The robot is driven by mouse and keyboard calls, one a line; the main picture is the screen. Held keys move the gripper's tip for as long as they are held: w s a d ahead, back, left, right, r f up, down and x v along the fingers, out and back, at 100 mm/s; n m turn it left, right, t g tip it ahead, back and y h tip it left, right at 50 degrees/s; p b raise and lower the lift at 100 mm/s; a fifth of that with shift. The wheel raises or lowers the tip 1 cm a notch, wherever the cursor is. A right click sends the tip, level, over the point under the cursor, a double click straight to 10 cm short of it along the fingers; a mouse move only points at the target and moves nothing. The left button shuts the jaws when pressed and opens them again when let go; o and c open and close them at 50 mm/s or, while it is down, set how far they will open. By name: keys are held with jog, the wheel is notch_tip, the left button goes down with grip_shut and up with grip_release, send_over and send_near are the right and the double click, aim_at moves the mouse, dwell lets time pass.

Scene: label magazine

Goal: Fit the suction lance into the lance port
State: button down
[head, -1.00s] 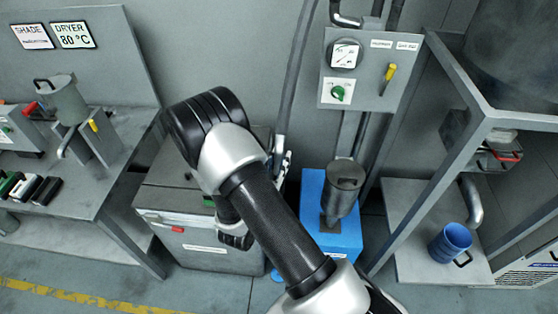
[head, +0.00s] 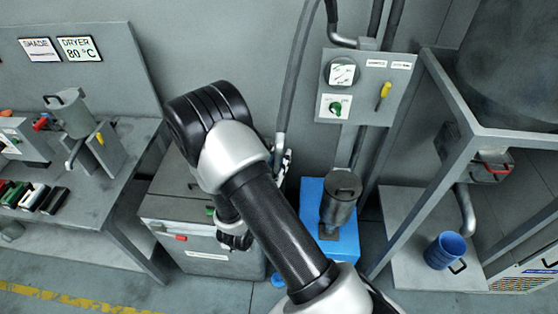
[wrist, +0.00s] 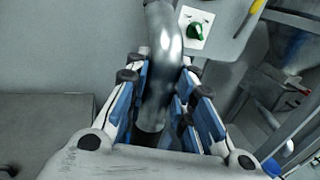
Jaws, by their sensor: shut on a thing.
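The suction lance (wrist: 163,60) is a shiny bent metal tube, held between the blue-padded fingers of my gripper (wrist: 163,100) in the wrist view. Its lower end shows just below the fingers. In the head view, the lance (head: 281,142) hangs on a grey hose (head: 302,65), and my gripper (head: 283,160) is mostly hidden behind my arm. The gripper is above the back right of a grey lidded bin (head: 170,207), beside the blue box. I cannot pick out the lance port; my arm covers part of the bin's top.
A blue box (head: 345,242) with a grey canister (head: 341,205) stands right of the bin. A control panel (head: 365,88) is on the wall above. A bench (head: 125,170) stands left. A frame with a shelf (head: 405,255) and blue cup (head: 445,251) stands right.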

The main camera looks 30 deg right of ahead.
notch_tip(320, 180, up, 24)
jog(key=p, duration=1.6)
jog(key=shift+p, duration=0.3)
